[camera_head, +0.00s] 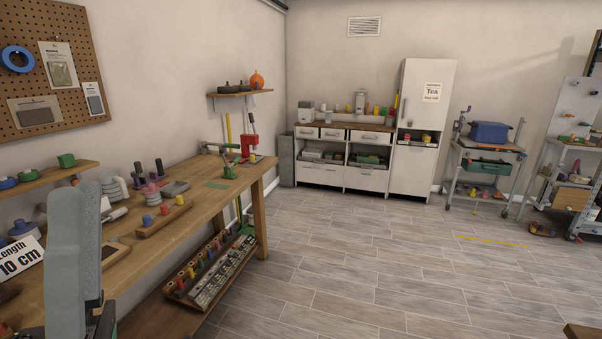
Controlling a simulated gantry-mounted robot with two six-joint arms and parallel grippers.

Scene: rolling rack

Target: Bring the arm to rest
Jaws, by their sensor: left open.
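My left gripper (76,250) is the grey shape at the lower left, rising upright in front of the wooden workbench (206,202). It is open, and no object shows between its fingers. The lower part of it runs out of the picture at the bottom. My right gripper is not in view.
A white cabinet (424,110) and wheeled carts, one with a blue bin (489,132), stand at the back. The middle floor (370,265) is clear.

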